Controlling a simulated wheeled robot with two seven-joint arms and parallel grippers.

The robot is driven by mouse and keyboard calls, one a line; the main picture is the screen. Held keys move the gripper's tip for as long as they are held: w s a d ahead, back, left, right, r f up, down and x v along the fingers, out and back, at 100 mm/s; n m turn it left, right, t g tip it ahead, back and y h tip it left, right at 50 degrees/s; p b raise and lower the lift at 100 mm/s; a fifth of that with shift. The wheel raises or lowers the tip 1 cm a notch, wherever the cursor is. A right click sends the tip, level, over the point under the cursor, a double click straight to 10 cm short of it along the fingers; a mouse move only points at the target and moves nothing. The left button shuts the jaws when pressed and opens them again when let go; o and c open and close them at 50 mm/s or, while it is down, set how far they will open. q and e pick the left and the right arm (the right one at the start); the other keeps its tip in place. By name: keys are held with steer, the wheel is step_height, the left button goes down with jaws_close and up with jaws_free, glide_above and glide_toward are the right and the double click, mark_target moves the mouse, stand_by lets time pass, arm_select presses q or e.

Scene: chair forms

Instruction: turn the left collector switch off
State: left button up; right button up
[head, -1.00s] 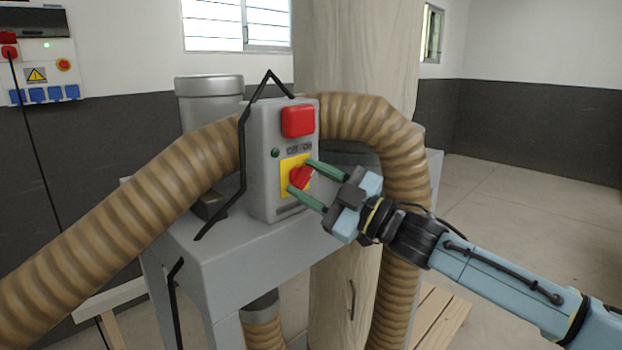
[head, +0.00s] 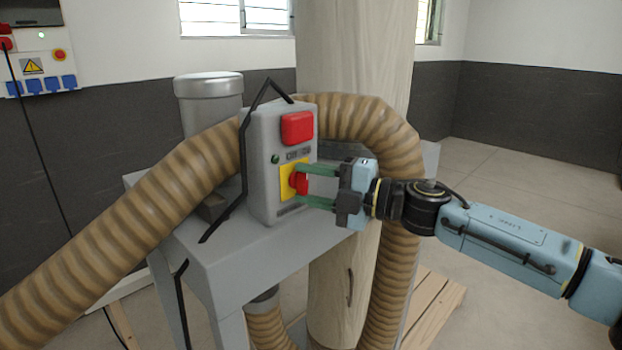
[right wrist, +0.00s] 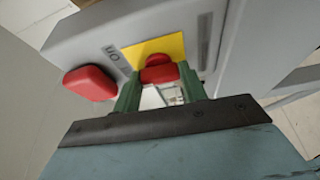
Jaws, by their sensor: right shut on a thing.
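The collector switch is a red knob (head: 300,183) on a yellow plate (head: 287,179) on the front of a grey switch box (head: 262,190). In the right wrist view the red knob (right wrist: 159,70) sits between my green fingertips, in front of the yellow plate (right wrist: 155,48). My right gripper (head: 298,183) is shut on the knob, one finger above it and one below. The OFF and ON lettering (head: 298,154) is partly covered by the upper finger. My left gripper does not show in either view.
A red button (head: 297,128) sits above the knob on the box. A ribbed brown hose (head: 130,215) runs past the box on a grey stand (head: 225,262). A black cable (head: 243,150) bends around the box's left side. Open floor (head: 530,190) lies at right.

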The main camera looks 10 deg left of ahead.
steer(key=shift+n, duration=0.4)
steer(key=o, duration=1)
steer(key=s+d+b, duration=0.1)
steer(key=d, duration=0.7)
steer(key=s+d+b, duration=0.1)
steer(key=d, duration=0.4)
steer(key=shift+s+b, duration=0.3)
steer(key=shift+b, duration=0.05)
